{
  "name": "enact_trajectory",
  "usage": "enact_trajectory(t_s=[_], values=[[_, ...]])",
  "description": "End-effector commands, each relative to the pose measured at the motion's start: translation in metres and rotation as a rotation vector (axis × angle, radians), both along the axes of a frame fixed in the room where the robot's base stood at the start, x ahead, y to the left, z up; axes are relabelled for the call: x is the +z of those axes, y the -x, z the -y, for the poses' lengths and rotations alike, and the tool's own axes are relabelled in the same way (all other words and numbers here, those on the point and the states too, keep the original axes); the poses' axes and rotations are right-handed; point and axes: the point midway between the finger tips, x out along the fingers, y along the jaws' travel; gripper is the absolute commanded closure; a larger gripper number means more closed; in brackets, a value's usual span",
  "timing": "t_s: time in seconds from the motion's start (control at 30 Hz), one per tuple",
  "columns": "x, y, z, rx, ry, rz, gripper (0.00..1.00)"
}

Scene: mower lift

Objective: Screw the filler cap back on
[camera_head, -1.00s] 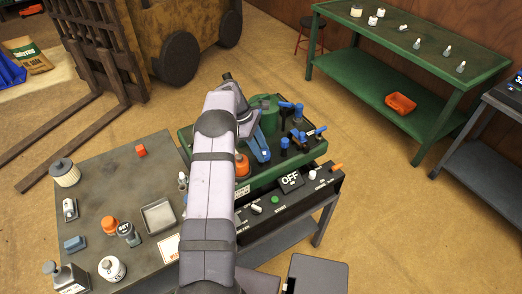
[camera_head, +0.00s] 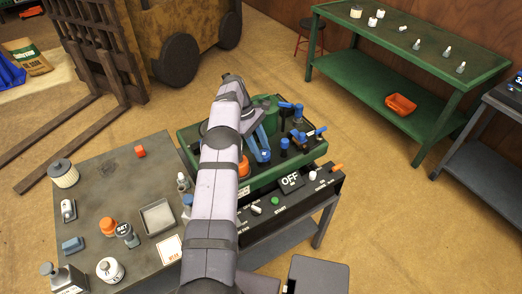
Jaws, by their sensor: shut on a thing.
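The green mower deck (camera_head: 190,140) stands on the dark bench, with several blue-handled fittings on top. My gripper (camera_head: 262,155) reaches down over the deck's middle, its pale blue fingers angled down to the right. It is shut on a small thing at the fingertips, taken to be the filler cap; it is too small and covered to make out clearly. The filler opening cannot be seen, so I cannot tell whether the cap touches it. An orange round part (camera_head: 244,167) sits just left of the fingertips, partly hidden by my arm.
A black panel marked OFF (camera_head: 291,181) runs along the deck's front. A green table (camera_head: 410,100) stands behind right.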

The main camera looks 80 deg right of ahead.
Motion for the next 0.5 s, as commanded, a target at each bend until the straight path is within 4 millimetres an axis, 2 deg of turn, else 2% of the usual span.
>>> enact_trajectory(t_s=[0.23,0.27,0.33,0.5], values=[[-0.0038,0.0005,-0.0025,-0.005,-0.01,0.001,0.89],[-0.0038,0.0004,-0.0026,-0.005,-0.01,0.0,0.61],[-0.0035,0.0004,-0.0025,-0.004,-0.009,0.001,0.45],[-0.0022,0.0002,-0.0015,-0.003,-0.005,0.0,0.44]])
